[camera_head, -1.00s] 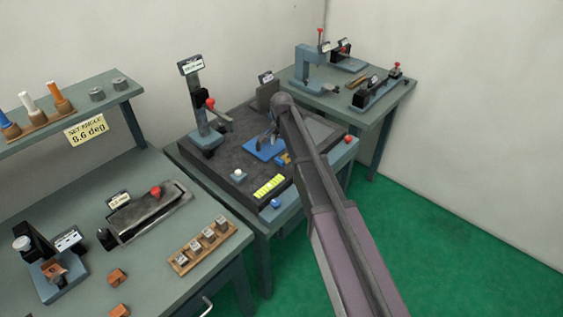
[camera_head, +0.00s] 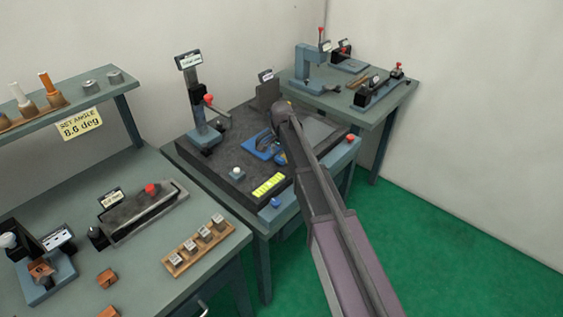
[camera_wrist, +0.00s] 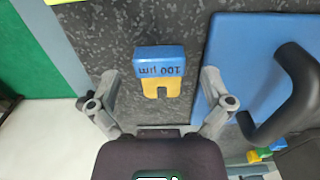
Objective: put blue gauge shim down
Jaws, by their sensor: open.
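The blue gauge shim (camera_wrist: 160,62) has a blue block marked "100 µm", upside down in the wrist view, and a yellow forked end toward my gripper. It appears to lie on the dark speckled plate (camera_wrist: 110,30). My gripper (camera_wrist: 159,77) is open, with one finger on each side of the shim and a visible gap on both sides. In the head view a small blue piece (camera_head: 281,159) beside the end of my arm is probably this shim. My arm hides most of my gripper there.
A blue plate with a black handle (camera_wrist: 295,90) lies close to the right finger in the wrist view. Small coloured blocks (camera_wrist: 260,154) show at lower right. In the head view, a gauge stand (camera_head: 200,105) and yellow label (camera_head: 268,185) are on the dark plate.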

